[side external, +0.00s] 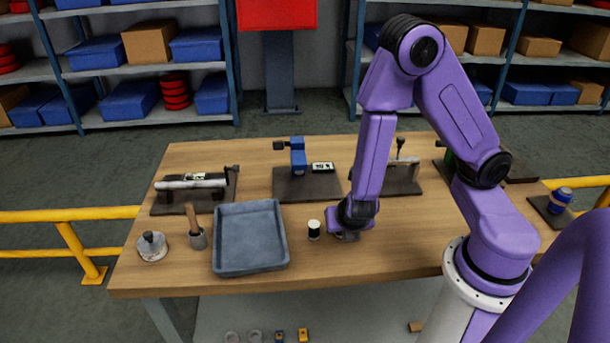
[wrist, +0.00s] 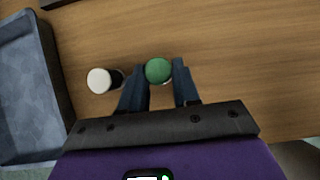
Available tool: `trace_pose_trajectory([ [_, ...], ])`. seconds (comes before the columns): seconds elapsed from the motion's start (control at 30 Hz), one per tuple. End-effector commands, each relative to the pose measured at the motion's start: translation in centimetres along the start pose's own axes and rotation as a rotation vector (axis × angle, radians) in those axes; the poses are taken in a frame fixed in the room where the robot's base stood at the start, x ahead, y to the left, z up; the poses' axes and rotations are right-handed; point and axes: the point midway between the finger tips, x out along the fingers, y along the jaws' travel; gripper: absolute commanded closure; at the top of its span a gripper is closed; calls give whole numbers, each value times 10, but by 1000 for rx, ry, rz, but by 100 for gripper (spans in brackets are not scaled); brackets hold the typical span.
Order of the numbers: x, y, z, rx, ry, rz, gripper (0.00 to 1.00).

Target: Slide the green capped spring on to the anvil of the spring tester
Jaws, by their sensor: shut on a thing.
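The green capped spring (wrist: 158,71) stands between the two fingers of my gripper (wrist: 163,83), which is shut on it. I see mainly its round green cap from above, with a thin pale edge below; the fingers hide much of the rest. In the side external view my gripper (side external: 346,235) is low over the front middle of the table, and the spring is hidden there. A blue stand (side external: 298,158) on a dark plate with a small display stands at the back middle. I cannot tell for sure whether it is the spring tester.
A black, white-capped cylinder (side external: 314,230) stands just left of my gripper, also in the wrist view (wrist: 103,80). A grey tray (side external: 281,240) lies further left. Other bench devices stand on plates at the back left (side external: 190,181) and back right (side external: 402,175). Wood is clear behind my gripper.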

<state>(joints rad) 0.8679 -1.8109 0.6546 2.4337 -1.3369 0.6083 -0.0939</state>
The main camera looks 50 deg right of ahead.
Motion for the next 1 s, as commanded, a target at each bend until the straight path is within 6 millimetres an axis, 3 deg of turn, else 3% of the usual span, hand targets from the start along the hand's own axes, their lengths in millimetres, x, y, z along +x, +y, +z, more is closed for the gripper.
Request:
trace_pose_trajectory([
  [0.43, -7, 1, 5, 3, -2, 2, 86],
  [1.0, -58, 1, 40, 5, -1, 6, 86],
])
